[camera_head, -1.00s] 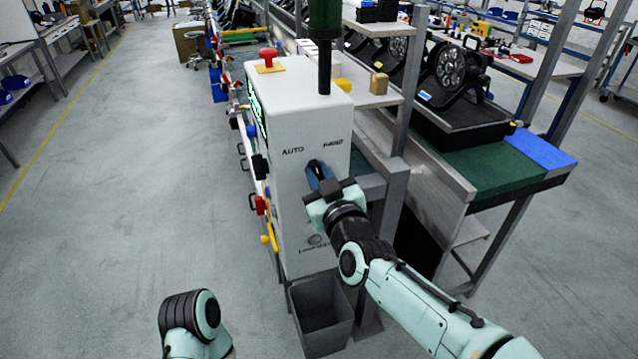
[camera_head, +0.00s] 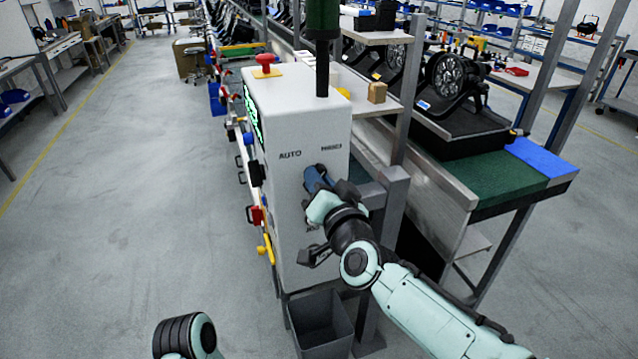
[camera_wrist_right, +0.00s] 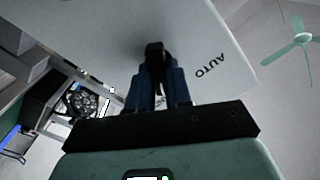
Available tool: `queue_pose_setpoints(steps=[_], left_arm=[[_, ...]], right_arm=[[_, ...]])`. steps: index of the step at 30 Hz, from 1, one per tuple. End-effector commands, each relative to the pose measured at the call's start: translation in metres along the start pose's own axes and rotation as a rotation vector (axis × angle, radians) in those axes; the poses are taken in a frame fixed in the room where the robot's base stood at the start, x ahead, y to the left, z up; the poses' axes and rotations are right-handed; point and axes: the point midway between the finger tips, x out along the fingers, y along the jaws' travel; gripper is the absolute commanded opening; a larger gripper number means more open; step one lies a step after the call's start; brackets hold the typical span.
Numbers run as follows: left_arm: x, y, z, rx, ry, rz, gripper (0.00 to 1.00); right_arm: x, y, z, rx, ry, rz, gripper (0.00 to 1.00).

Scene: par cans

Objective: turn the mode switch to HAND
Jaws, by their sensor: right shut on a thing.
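The white control cabinet (camera_head: 297,115) stands in the middle of the head view, with AUTO (camera_head: 290,155) and HAND (camera_head: 332,147) lettered on its front. My right gripper (camera_head: 314,178) is at the cabinet front, just below the lettering. In the right wrist view its blue fingers (camera_wrist_right: 160,85) are shut on the black knob of the mode switch (camera_wrist_right: 154,52). The AUTO lettering (camera_wrist_right: 210,66) shows upside down beside it. In the head view the fingers hide the knob, so I cannot tell which way it points. My left gripper is out of view; only part of that arm shows.
A red mushroom button (camera_head: 265,60) is on top of the cabinet, beside a dark post (camera_head: 322,60). A grey bin (camera_head: 320,322) stands below the front. A metal post (camera_head: 392,205) and a conveyor with lamps (camera_head: 455,80) are close on the right. The floor at left is clear.

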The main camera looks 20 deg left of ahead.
Motion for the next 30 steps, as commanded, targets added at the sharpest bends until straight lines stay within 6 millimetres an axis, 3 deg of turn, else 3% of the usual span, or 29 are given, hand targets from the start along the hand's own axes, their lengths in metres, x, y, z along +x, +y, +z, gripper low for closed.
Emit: queue_pose_setpoints(steps=[23, 24, 26, 30], left_arm=[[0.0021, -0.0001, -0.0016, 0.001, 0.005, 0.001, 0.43], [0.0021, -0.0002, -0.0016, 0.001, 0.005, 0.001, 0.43], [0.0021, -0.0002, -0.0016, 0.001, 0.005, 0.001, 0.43], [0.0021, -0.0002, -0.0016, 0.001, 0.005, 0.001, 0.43]], right_arm=[[0.0001, 0.0009, 0.0011, 0.111, -0.003, 0.001, 0.0], [0.0001, 0.0009, 0.0011, 0.111, -0.003, 0.001, 0.26], [0.0001, 0.0008, 0.0011, 0.11, -0.003, 0.001, 0.45], [0.0001, 0.0007, 0.0008, 0.109, -0.002, 0.001, 0.45]])
